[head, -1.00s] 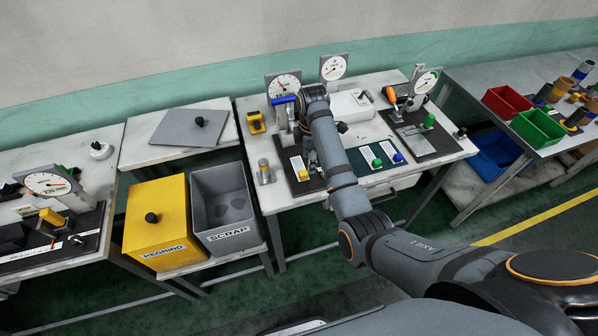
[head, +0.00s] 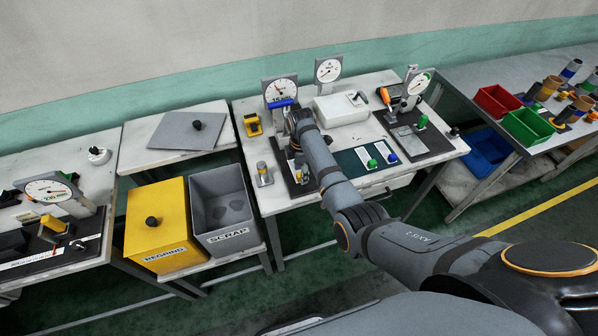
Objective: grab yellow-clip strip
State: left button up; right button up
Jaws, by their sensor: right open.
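The yellow-clip strip, a small pale strip with a yellow clip (head: 299,179), lies on a dark plate (head: 307,187) at the front left of the middle bench. My right gripper (head: 296,166) points down over it and hides most of the strip. Its fingers are open; whether they touch the strip I cannot tell. A strip with a green clip (head: 372,163) and one with a blue clip (head: 392,157) lie on a dark green mat to the right. My left gripper is not in view.
A dial gauge with a blue bar (head: 281,92) stands close behind my right wrist. A small metal post (head: 263,174) stands left of the plate. A white box (head: 340,109) is behind. Yellow REGRIND (head: 157,225) and grey SCRAP (head: 220,205) bins stand at left.

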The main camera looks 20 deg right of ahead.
jog(key=shift+f, duration=0.95)
grip_shut()
jog(key=shift+r, duration=0.15)
